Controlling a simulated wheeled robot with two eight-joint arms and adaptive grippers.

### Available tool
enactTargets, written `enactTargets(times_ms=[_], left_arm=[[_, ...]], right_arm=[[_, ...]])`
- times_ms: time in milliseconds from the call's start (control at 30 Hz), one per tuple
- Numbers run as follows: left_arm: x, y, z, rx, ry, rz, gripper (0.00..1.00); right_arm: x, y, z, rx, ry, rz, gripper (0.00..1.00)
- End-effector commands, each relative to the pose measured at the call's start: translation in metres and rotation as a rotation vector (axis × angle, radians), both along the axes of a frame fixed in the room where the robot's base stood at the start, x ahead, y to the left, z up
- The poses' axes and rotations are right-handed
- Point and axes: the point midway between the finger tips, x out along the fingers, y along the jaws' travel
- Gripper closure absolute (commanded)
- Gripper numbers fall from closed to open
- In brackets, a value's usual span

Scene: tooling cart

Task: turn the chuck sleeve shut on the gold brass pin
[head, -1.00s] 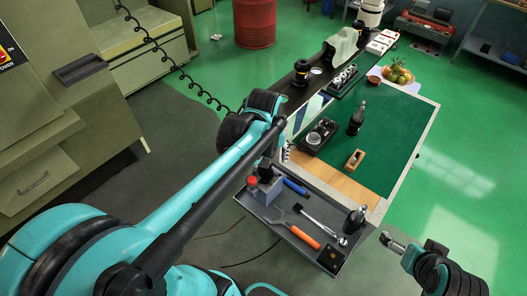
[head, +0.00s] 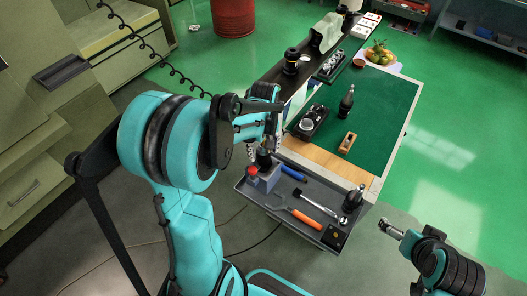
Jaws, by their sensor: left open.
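A dark, upright chuck-like tool (head: 354,199) stands at the right end of the grey tray (head: 268,202). A similar dark tool (head: 346,104) stands on the green mat. I cannot tell which has the chuck sleeve. No gold brass pin can be made out; a small black block (head: 334,238) at the tray's front corner has a tiny gold spot. My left gripper (head: 264,148) is open above the tray's back left corner, close to a dark knob on a blue-grey block (head: 268,181), partly hidden by my arm. My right gripper (head: 390,229) is right of the tray; its fingers are unclear.
The tray also holds a red-capped piece (head: 252,173), a blue-handled tool (head: 293,173), an orange-handled tool (head: 305,218) and a ratchet-like tool (head: 317,202). A wooden block (head: 347,143) and a black holder (head: 310,123) are on the green mat (head: 385,115). Floor right of the cart is clear.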

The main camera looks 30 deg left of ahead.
Motion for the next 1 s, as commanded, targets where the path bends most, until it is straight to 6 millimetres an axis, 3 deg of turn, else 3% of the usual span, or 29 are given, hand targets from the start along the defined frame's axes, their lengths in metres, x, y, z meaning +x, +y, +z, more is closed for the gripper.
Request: enactTargets(times_ms=[267,400,467,767,1000], left_arm=[[0.0002,0.0000,-0.0012,0.000,0.000,-0.001,0.40],[0.0001,-0.0001,-0.0011,0.000,0.000,-0.001,0.77],[0.0001,-0.0001,-0.0011,0.000,0.000,-0.001,0.87],[-0.0001,-0.0001,-0.0013,0.000,0.000,-0.023,0.87],[-0.0004,0.0000,-0.0017,0.000,0.000,-0.139,0.87]], right_arm=[[0.0000,0.0000,0.0001,0.000,0.000,0.000,0.00],[0.0000,0.0000,0.0001,0.000,0.000,0.000,0.00],[0.0001,0.0000,0.0001,0.000,0.000,0.000,0.00],[0.0000,0.0000,-0.0006,0.000,0.000,0.000,0.00],[0.0000,0.0000,-0.0034,0.000,0.000,0.000,0.00]])
